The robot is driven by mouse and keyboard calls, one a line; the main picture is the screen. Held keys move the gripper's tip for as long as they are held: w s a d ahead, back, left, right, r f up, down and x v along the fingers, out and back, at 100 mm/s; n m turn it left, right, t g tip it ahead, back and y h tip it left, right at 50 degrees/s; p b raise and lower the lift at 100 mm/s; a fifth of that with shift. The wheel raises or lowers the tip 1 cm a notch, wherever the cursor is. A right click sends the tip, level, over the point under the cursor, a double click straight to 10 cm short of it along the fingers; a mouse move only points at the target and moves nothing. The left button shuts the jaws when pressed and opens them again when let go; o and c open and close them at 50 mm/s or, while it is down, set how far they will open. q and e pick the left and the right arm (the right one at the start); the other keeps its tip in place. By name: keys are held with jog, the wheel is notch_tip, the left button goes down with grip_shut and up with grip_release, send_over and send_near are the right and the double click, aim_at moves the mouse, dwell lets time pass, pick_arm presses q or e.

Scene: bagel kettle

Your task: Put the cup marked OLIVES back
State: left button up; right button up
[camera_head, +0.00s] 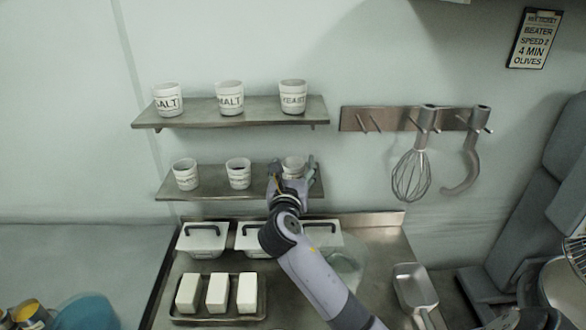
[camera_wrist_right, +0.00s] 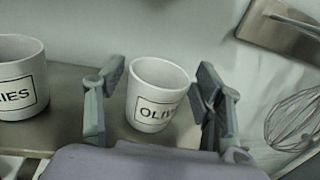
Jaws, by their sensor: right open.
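The cup marked OLIVES (camera_wrist_right: 157,98) is white and stands upright at the right end of the lower shelf (camera_head: 212,195). It shows behind my gripper in the head view (camera_head: 293,165), where its label is hidden. My right gripper (camera_wrist_right: 155,90) is open, with one finger on each side of this cup. The right finger is close to the cup; I cannot tell whether it touches. In the head view the right gripper (camera_head: 293,175) is at the shelf's right end. My left gripper is not in view.
Two other labelled cups (camera_head: 238,173) stand on the lower shelf; the nearer one (camera_wrist_right: 20,80) is left of my gripper. The upper shelf (camera_head: 200,117) holds three cups. A rack with a whisk (camera_head: 411,175) and hook is at right. Lidded bins (camera_head: 202,240) stand below.

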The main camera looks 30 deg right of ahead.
jog(key=b+v, duration=0.2)
jog(key=v, duration=1)
